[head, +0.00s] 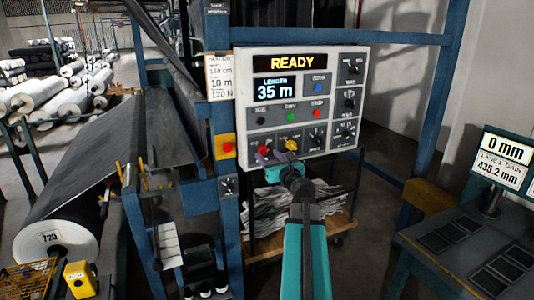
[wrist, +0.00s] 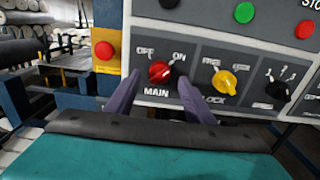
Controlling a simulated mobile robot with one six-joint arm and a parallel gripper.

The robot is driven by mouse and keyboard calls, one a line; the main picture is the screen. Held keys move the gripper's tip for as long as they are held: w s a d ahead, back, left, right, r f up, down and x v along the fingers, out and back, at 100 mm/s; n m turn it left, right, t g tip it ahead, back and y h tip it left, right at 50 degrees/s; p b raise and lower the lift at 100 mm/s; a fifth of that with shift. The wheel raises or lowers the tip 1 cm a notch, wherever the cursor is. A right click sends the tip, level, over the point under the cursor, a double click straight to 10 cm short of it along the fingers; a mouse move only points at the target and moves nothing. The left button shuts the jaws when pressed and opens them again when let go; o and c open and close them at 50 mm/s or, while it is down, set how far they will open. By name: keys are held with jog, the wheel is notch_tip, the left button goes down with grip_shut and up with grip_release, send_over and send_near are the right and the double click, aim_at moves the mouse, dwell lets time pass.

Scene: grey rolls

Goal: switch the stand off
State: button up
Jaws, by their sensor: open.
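The stand's control panel (head: 330,85) is a pale box on a blue frame. Its display (head: 292,63) lights up READY, and a screen (head: 275,89) reads LENGTH 35 m. The red MAIN knob (wrist: 161,72) sits at the panel's lower left, with OFF at its upper left and ON at its upper right. I cannot clearly tell which mark it points to. My gripper (wrist: 158,79) is open, its two purple fingers to the left and right of the knob. In the head view my gripper (head: 267,157) partly covers the panel's lower edge near the knob.
A yellow LOCK knob (wrist: 228,83) and a black knob (wrist: 278,90) are right of MAIN. A red button on a yellow plate (wrist: 104,50) is to the left. A desk with a screen (head: 503,158) is at the right. A large grey roll (head: 50,242) is at the left.

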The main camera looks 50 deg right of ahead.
aim_at(264, 151)
jog(key=shift+x, duration=1.25)
